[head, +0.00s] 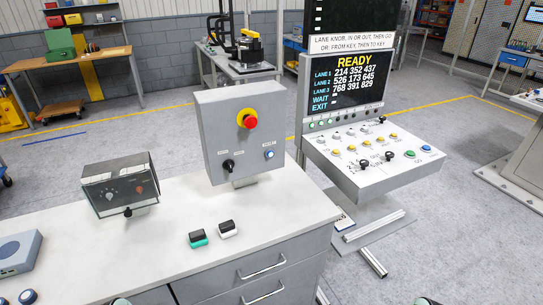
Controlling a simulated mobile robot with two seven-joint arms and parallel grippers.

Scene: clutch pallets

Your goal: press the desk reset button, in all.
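A grey control box (243,130) stands upright on the white desk (150,255). It has a red mushroom button (248,121) on a yellow ring, a black selector knob (228,165) and a small blue button (269,154) with a white label above it. The label is too small to read, so I cannot be sure which button is the reset. Another round blue button (26,296) sits at the desk's front left. Neither gripper can be made out; only small dark and greenish shapes show at the bottom edge.
A dark-faced meter box (121,186) stands left on the desk. Two small blocks, teal-black (198,239) and white-black (227,229), lie in front of the control box. A sloped console (375,160) with a READY screen (347,82) stands right. The desk's middle front is bare.

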